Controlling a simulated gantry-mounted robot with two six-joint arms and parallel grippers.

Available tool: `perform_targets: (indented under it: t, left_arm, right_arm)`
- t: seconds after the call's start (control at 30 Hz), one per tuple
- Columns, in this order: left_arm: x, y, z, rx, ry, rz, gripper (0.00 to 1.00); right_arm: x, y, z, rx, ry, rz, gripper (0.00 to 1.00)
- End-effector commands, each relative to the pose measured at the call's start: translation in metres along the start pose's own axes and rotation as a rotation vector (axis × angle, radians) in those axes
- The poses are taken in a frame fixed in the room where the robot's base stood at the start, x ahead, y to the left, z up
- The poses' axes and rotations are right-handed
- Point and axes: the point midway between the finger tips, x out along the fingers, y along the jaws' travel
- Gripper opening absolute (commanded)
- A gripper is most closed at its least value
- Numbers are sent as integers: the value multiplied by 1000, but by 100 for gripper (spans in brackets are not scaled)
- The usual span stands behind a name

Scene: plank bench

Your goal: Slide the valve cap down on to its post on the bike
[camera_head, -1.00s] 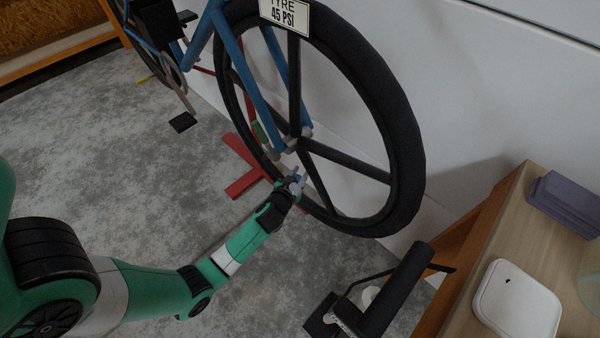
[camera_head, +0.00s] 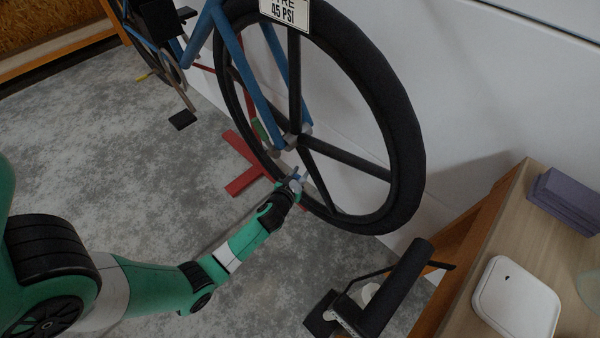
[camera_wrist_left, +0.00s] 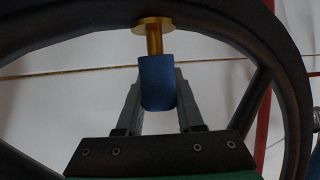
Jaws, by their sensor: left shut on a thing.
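My left gripper (camera_head: 296,182) is at the lower part of the bike's front wheel. In the left wrist view the gripper (camera_wrist_left: 155,90) is shut on the blue valve cap (camera_wrist_left: 156,78), with a finger on each side. The cap also shows small in the head view (camera_head: 295,172). The brass post (camera_wrist_left: 154,38) has a wide round flange at the dark rim and points toward the cap. The cap's end meets or overlaps the post's end in the picture, roughly in line with it. I cannot tell whether the post is inside the cap. My right gripper is not in view.
The black tyre (camera_head: 405,150), spokes and blue fork surround the gripper closely. A red stand (camera_head: 245,180) lies behind. A workbench (camera_head: 470,270) with a white box (camera_head: 515,298) and purple blocks (camera_head: 565,203) is at the right. Grey floor is free at the left.

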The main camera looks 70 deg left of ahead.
Motion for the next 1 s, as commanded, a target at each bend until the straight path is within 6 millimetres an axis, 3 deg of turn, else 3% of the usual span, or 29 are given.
perform_targets:
  t: [1.0]
  left_arm:
    - [7,0,16,1,0,0,0]
  right_arm:
    - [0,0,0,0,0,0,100]
